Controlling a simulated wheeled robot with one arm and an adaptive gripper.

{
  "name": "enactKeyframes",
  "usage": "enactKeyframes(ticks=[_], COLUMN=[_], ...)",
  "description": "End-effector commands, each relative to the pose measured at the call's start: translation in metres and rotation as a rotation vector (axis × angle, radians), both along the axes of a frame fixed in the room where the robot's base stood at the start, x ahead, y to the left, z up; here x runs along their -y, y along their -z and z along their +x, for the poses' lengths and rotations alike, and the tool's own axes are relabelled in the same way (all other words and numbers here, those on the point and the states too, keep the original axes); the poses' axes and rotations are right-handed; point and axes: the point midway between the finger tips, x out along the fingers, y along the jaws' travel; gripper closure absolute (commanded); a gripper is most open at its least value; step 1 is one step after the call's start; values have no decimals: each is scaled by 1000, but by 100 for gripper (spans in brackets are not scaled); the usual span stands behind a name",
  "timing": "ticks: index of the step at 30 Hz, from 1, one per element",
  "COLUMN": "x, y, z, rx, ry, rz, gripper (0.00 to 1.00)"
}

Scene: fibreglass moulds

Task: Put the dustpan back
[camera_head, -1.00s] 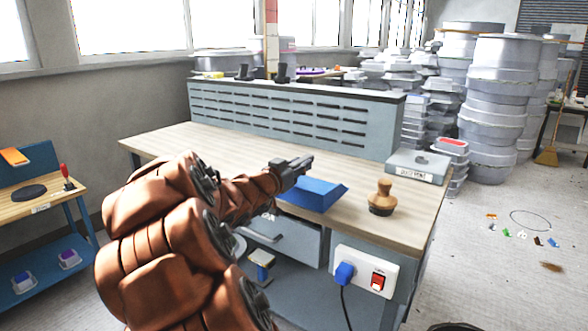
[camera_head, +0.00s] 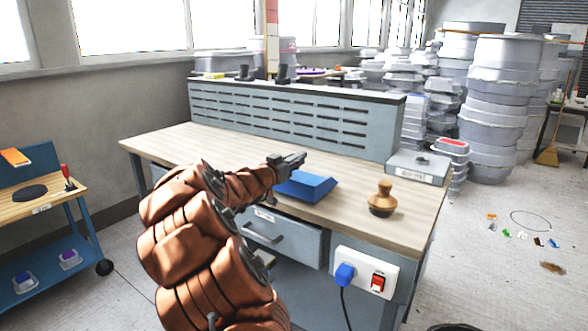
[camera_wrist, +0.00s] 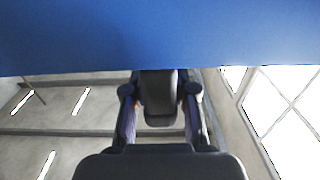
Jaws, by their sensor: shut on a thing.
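The blue dustpan (camera_head: 308,187) is at the front edge of the workbench top (camera_head: 345,215), in the middle of the head view. I cannot tell whether it touches the wood. My gripper (camera_head: 292,162) is just behind and above it, shut on its dark handle. In the wrist view the blue pan (camera_wrist: 160,35) fills the top of the picture, and my gripper's fingers (camera_wrist: 160,98) are on both sides of the dark handle.
A wooden knob with a dark base (camera_head: 382,200) stands right of the dustpan. A grey labelled box (camera_head: 418,168) is at the bench's right end. A slotted panel (camera_head: 295,115) lines the back. A drawer (camera_head: 285,237) and socket box (camera_head: 365,272) are below the front edge.

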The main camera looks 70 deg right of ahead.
Motion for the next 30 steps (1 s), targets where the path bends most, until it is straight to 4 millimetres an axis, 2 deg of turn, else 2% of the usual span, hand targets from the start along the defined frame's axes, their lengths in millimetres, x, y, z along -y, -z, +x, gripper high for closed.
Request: enactKeyframes(ticks=[7,23,24,30], x=[0,0,0,0], y=[20,26,27,26], z=[0,0,-1,-1], rx=[-1,2,2,2], ry=[0,0,1,0], rz=[0,0,0,0], gripper=[100,100,73,52])
